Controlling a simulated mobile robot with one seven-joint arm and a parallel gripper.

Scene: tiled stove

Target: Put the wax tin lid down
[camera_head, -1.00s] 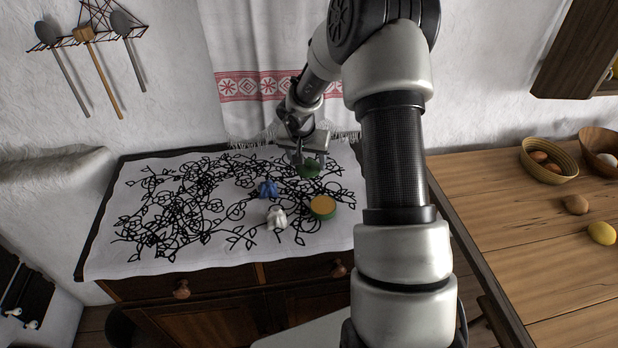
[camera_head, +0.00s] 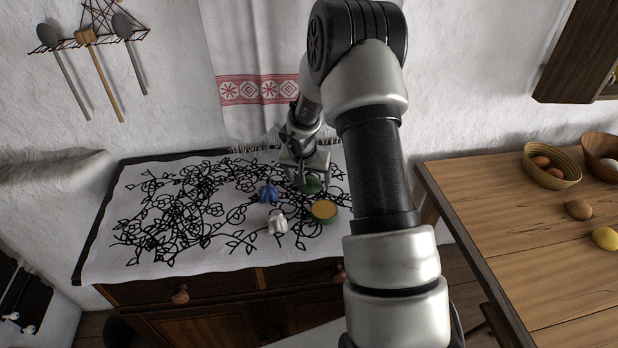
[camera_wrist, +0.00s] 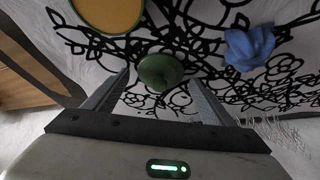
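The wax tin lid (camera_head: 312,186) is a small round green piece, lying on the patterned cloth just behind the open tin. It also shows in the wrist view (camera_wrist: 160,72), between my fingertips with a gap on each side. My gripper (camera_head: 305,182) is open around the lid, low over the cloth, not visibly touching it. The wax tin (camera_head: 324,211) is green with yellow-orange wax showing on top; it also shows at the top of the wrist view (camera_wrist: 106,14).
A blue crumpled cloth-like lump (camera_head: 268,191) and a white one (camera_head: 277,221) lie left of the tin. The white cloth (camera_head: 120,240) with black floral lines covers the cabinet top. A wooden table (camera_head: 500,220) with bowls stands right. The cloth's left part is free.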

